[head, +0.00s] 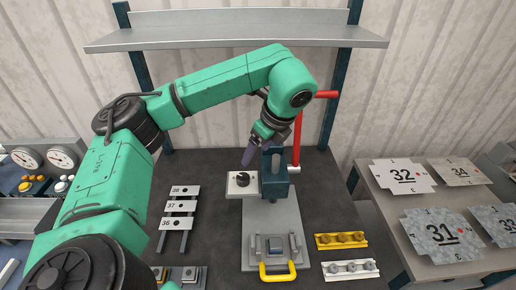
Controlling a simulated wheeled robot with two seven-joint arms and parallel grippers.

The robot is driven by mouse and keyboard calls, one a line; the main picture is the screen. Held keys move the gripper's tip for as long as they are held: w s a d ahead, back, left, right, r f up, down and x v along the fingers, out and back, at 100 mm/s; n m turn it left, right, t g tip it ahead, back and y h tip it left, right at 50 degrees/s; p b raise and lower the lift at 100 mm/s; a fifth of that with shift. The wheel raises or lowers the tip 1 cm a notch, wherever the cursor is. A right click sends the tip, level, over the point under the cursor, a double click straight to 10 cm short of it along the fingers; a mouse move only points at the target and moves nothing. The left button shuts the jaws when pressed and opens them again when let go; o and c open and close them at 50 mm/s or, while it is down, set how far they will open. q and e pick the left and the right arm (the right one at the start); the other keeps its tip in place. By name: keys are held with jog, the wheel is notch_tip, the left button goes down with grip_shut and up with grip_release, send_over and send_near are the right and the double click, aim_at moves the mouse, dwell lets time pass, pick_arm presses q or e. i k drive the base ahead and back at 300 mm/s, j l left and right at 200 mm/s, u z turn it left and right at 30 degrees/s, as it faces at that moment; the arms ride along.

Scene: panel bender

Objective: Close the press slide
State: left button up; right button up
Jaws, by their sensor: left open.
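The press (274,183) stands on the dark bench, a teal body on a long grey base (258,218), with a red lever (299,135) rising on its right side. At the front end of the base, a grey block lies in a slide part (277,252) with a yellow handle (278,271), out in front of the press body. A pale plate (236,190) with a black knob (243,180) sits at the body's left. My left gripper (247,160) is open, pointing down just above this knob; contact cannot be told. My right gripper is out of view.
Plates numbered 36 to 38 (180,206) lie on a rack to the left. Yellow (340,240) and white (349,270) strips lie at the right front. A shelf (240,32) spans above; a side table (455,270) holds numbered sheets.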

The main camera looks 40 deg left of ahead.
aim_at(291, 256)
jog(key=k, duration=1.5)
